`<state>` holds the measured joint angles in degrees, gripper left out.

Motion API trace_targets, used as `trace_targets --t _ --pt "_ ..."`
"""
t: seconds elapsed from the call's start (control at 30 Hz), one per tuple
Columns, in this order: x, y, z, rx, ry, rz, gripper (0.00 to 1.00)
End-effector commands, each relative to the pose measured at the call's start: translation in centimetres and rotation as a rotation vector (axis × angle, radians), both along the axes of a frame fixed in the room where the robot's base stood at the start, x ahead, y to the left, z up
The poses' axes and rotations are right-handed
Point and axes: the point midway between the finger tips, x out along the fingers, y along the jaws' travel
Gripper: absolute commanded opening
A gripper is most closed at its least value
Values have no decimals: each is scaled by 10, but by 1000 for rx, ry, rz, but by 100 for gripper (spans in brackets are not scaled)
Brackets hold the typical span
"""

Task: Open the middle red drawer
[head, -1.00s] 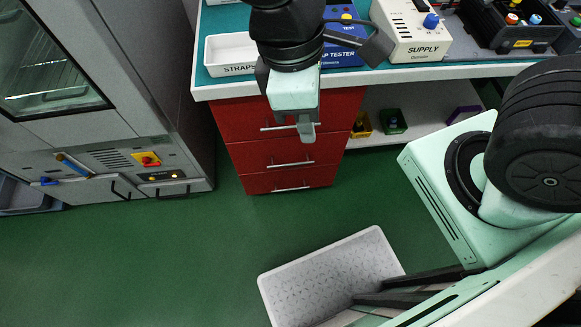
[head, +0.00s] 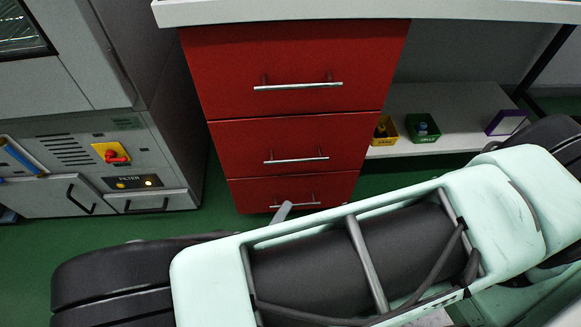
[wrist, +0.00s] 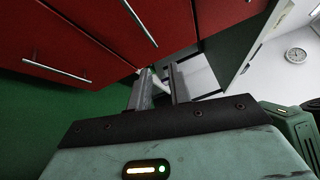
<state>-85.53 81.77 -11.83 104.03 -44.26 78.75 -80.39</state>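The red drawer unit has three drawers in the head view, all looking shut. The middle drawer (head: 240,145) has a horizontal bar handle (head: 297,160). The top drawer (head: 222,70) is above it and the bottom drawer (head: 243,196) below. In the head view, my arm hides most of my gripper; a grey finger (head: 284,211) shows in front of the bottom drawer, below the middle handle. In the wrist view my gripper (wrist: 159,75) has its fingers apart, with no handle between them. Two bar handles (wrist: 140,22) (wrist: 57,70) lie up and left of the fingers; I cannot tell which drawers they belong to.
The white worktop edge (head: 340,12) overhangs the drawers. A shelf (head: 455,101) to the right holds yellow (head: 382,137), green (head: 422,129) and purple (head: 507,121) bins. A grey cabinet (head: 65,160) stands left. Green floor shows between. A wall clock (wrist: 296,55) is far off.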

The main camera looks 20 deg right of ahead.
Motion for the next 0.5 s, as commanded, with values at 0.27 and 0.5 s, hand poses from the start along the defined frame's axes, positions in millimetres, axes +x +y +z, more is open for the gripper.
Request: trace_targets --t 0.27,0.5 --pt "9 12 -51 -234 8 177 20" --pt "28 -4 -45 -242 8 178 20"
